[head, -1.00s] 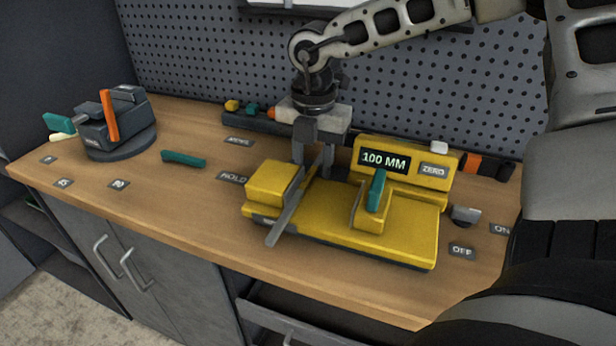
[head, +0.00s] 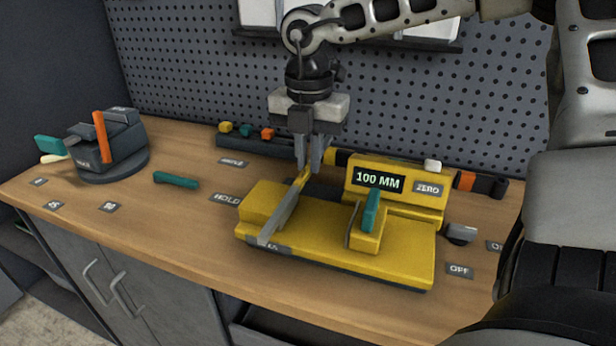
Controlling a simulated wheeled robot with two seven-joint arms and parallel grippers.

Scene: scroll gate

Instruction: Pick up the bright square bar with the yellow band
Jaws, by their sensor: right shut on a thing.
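The bright square bar (head: 281,216) is a long silver bar with a yellow band near its far end, just below the fingers. It slants from my right gripper toward the front, over the left part of the yellow gauge (head: 400,248). My right gripper (head: 314,166) is shut on the bar near the banded end. The bar overlaps the yellow block in the picture, and I cannot tell whether its near end touches the gauge. The gauge's display (head: 379,180) reads 100 MM. My left gripper is not in view.
A dark rack (head: 260,146) with coloured-ended bars runs along the back. A grey vise (head: 105,146) with an orange handle stands at the left. A teal handle-like piece (head: 176,180) lies on the wooden bench (head: 150,225). The bench's front left is mostly clear.

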